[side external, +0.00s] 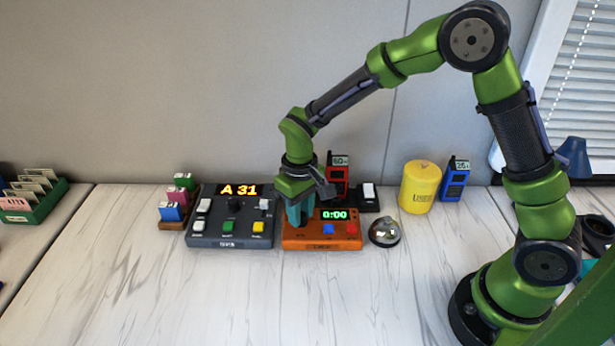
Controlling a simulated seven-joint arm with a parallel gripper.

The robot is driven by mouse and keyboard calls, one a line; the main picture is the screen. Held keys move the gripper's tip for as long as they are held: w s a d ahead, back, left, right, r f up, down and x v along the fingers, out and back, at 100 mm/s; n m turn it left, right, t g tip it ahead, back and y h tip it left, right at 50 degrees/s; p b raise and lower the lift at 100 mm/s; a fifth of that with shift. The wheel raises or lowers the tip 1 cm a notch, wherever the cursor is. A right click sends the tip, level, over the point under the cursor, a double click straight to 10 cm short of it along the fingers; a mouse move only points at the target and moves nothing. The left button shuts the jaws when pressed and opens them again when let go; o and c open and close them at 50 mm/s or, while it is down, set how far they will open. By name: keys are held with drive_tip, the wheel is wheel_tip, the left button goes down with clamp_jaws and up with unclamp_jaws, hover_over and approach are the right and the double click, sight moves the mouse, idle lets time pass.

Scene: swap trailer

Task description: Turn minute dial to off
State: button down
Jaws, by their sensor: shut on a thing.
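The orange timer box (322,242) sits on the table near the middle, with a green display (333,215) reading 0:00. A blue button and a red button show on its right part. My gripper (298,218) points down over the left part of the box, with its teal fingers at the box top. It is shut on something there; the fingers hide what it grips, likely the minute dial. The dial itself and its setting cannot be seen.
Left of the box is a dark control panel (231,230) with a display reading A 31 and several buttons. A silver bell (384,232) stands close on the right. Behind are a red device (337,172), a white switch (368,193) and a yellow canister (420,188). The table front is clear.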

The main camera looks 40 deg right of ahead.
drive_tip(key=c, duration=0.8)
unclamp_jaws()
drive_tip(key=shift+c, duration=0.2)
wheel_tip(320, 180, up, 17)
drive_tip(key=s+d+r+m+t+y, duration=0.1)
drive_tip(key=s+d+m+t, duration=0.1)
drive_tip(key=s, duration=0.6)
drive_tip(key=s+d+r+m+t+y, duration=0.1)
drive_tip(key=s+d+t, duration=0.3)
drive_tip(key=s, duration=0.5)
drive_tip(key=shift+s+d+r+m+t, duration=0.2)
drive_tip(key=shift+d+r+m+t, duration=0.1)
drive_tip(key=shift+r+m+t, duration=0.25)
